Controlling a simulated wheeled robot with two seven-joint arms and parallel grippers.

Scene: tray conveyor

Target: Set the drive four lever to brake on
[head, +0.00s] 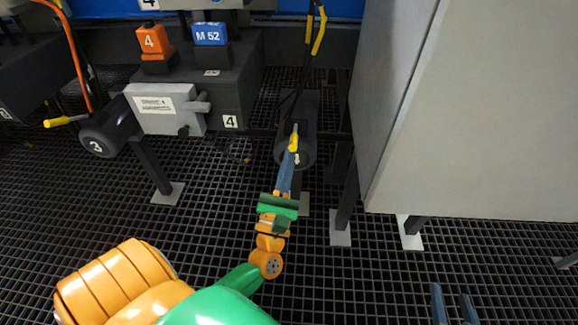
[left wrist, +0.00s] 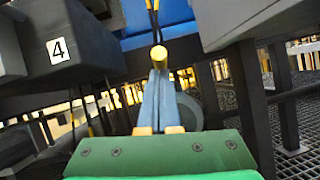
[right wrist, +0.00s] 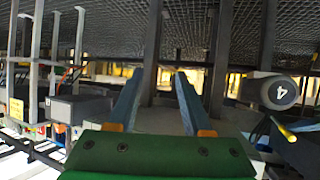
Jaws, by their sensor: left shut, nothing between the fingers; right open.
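The drive four motor (head: 308,150) is a dark round drum in the middle of the head view, mostly behind my left gripper. Its lever ends in a yellow handle (head: 293,141), which points toward me. My left gripper (head: 290,160) is shut and empty, its blue fingertips right at the handle. In the left wrist view the handle's round end (left wrist: 159,54) shows just beyond the shut fingertips; I cannot tell if they touch. In the right wrist view the drum marked 4 (right wrist: 278,91) shows with its yellow handle (right wrist: 285,130). My right gripper (head: 454,302) is open and empty, low at the right.
A large grey cabinet (head: 470,110) stands to the right of drive four. Drive three (head: 104,140) has a yellow-handled lever at the left. A grey box (head: 165,108), an orange block marked 4 (head: 150,42) and a blue M 52 block (head: 210,34) are nearby. The floor is open grating.

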